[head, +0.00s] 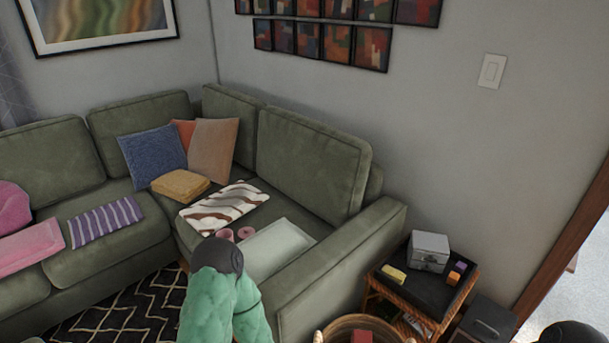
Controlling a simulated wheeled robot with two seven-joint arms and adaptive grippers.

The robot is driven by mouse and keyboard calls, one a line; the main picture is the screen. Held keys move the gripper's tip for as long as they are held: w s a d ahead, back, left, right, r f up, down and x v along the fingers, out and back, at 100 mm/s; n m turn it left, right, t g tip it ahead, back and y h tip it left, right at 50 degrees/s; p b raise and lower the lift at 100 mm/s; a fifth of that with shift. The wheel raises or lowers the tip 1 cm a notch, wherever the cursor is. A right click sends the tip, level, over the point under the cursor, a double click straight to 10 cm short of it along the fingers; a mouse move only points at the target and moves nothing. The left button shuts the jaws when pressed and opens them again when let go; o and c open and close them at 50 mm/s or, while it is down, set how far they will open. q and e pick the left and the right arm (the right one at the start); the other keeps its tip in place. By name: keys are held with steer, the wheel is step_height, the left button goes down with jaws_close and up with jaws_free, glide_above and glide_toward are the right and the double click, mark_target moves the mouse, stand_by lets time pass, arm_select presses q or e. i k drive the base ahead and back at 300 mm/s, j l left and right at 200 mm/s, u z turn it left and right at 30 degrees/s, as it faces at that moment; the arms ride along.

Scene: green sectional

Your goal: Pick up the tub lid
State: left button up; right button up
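A pale, shallow rectangular piece (272,248) lies flat on the right-hand seat of the green sectional, beside its right armrest. It looks like the tub lid, but I cannot be sure. Part of my own arm, in a green quilted cover with a dark joint at the top, rises from the bottom edge in front of the seat, just left of the pale piece. No fingers of my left gripper show. At the bottom right corner only a dark rounded part shows, and no fingers of my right gripper can be made out.
Two small pink round items (246,232) sit by the pale piece. A brown-and-white patterned cushion (224,207) lies behind it. The sofa armrest (340,262) stands to its right. A side table with a grey box (428,252) and a wicker basket (338,329) are right of the sofa.

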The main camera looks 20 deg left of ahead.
mark_target(245, 232)
steer(key=i+j+z, duration=0.2)
steer(key=j+z, duration=0.2)
steer(key=j, duration=0.55)
steer(key=j+z, duration=0.4)
steer(key=j, duration=0.55)
steer(key=j+z, duration=0.4)
steer(key=j, duration=0.6)
steer(key=j+z, duration=0.1)
steer(key=j, duration=0.45)
steer(key=k+j+z, duration=0.1)
steer(key=j, duration=0.4)
steer(key=k+j+z, duration=0.1)
steer(key=j, duration=0.45)
steer(key=l, duration=0.25)
